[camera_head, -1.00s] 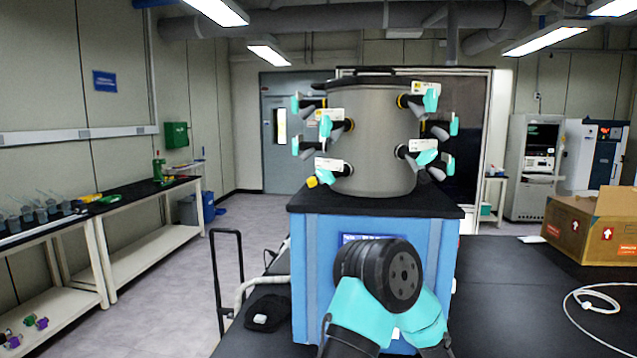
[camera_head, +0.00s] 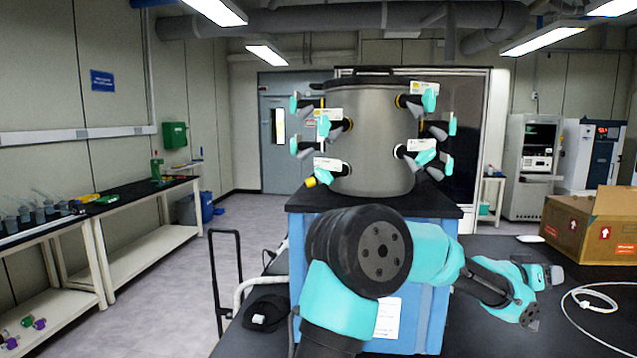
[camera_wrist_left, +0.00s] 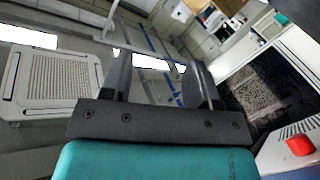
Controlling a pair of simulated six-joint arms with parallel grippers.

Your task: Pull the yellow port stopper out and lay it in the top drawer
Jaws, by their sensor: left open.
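The small yellow stopper (camera_head: 310,182) is at the lower left port of the grey metal chamber (camera_head: 378,150). My left arm stands in front of the blue cabinet (camera_head: 432,315) under the chamber and bends to the right. My left gripper (camera_wrist_left: 160,68) is open, with nothing between its two dark fingers in the left wrist view. In the head view its end is right of the cabinet, well away from the stopper; its fingertips are hard to make out there. No drawer can be made out; my arm hides much of the cabinet front. My right gripper is out of view.
Several ports with teal-handled valves (camera_head: 428,98) ring the chamber. A cardboard box (camera_head: 575,232) and a coiled white cable (camera_head: 592,300) are on the dark surface at right. A black trolley handle (camera_head: 211,285) stands left of the cabinet. A red knob (camera_wrist_left: 300,145) shows in the wrist view.

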